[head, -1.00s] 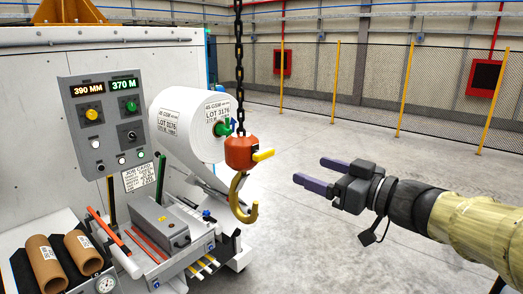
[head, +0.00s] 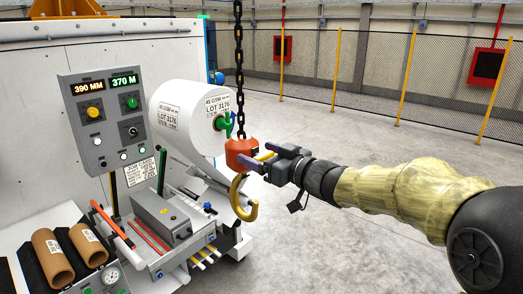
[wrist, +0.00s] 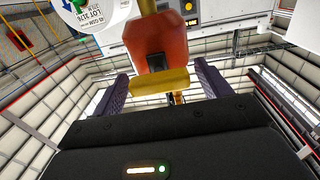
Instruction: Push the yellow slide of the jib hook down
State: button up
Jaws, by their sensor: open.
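The jib hook hangs from a black chain (head: 239,60). It has an orange block (head: 238,152) with a yellow hook (head: 241,198) below. The yellow slide (head: 266,156) sticks out of the block's right side, partly hidden by my gripper in the head view. My gripper (head: 256,162) is at the block's right side, its purple fingers pointing at it. In the wrist view the yellow slide (wrist: 160,81) lies between the two spread fingers (wrist: 162,88), with the orange block (wrist: 150,40) just beyond. The fingers are open; I cannot tell whether either touches the slide.
A white roll (head: 188,115) on a green-tipped shaft is close behind the hook. A grey control panel (head: 107,118) and a bench with a grey box (head: 160,214) stand at the left. The floor at the right is clear up to the mesh fence.

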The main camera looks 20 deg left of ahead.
jog(key=shift+w, duration=0.1)
jog(key=c, duration=1.4)
jog(key=shift+f+b, duration=1.15)
jog(key=shift+f, duration=0.55)
jog(key=o, duration=1)
jog(key=shift+c, duration=0.2)
jog(key=o, duration=0.4)
jog(key=shift+o, duration=0.2)
